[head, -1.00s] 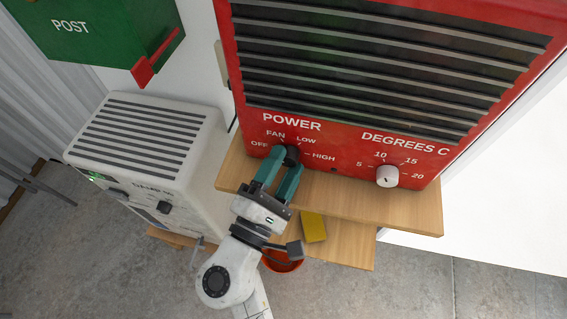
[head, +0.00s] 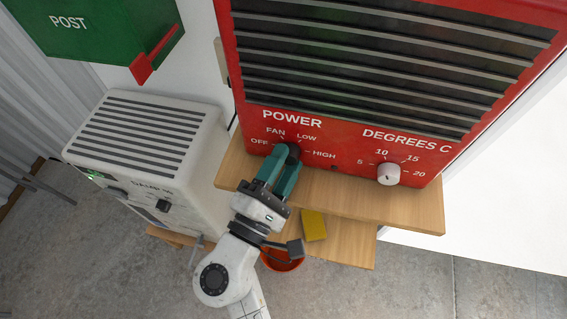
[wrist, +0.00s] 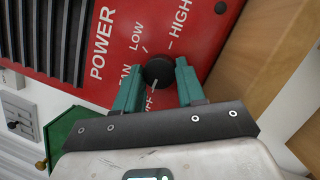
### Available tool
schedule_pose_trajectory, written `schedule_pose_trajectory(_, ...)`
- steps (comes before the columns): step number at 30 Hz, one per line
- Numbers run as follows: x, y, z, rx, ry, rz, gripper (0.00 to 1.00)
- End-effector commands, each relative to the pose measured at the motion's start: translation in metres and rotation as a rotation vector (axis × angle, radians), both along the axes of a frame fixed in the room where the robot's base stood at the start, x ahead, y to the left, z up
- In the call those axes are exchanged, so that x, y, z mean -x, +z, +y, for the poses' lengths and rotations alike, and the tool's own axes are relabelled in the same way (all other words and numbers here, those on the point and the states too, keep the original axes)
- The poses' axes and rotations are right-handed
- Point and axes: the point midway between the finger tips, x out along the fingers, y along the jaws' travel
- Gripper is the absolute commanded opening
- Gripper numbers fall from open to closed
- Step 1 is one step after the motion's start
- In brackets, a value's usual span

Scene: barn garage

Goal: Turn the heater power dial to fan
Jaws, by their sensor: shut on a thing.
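The red heater (head: 340,160) has a black power dial (wrist: 158,72) under the word POWER, with OFF, FAN, LOW and HIGH marked around it. My gripper (head: 287,152) reaches up to the dial from below. In the wrist view my gripper (wrist: 160,66) has one green finger on each side of the dial and is shut on it. A pale line on the dial's lower edge points toward OFF, though the fingers partly cover the FAN and OFF labels. In the head view the fingers hide most of the dial.
A white temperature dial (head: 388,174) sits right of the power dial. The heater stands on a wooden shelf (head: 400,215). A yellow block (head: 314,226) and an orange pot (head: 284,262) are below. A white appliance (head: 150,160) is at left, under a green post box (head: 95,40).

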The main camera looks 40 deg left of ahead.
Motion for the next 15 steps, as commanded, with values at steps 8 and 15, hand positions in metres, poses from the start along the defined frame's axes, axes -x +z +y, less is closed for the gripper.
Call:
schedule_pose_trajectory(8,-0.0001,-0.0023,0.0001,-0.168,-0.001,0.100,0.09)
schedule_pose_trajectory(15,0.0002,-0.0007,0.0006,-0.362,-0.001,0.219,0.09)
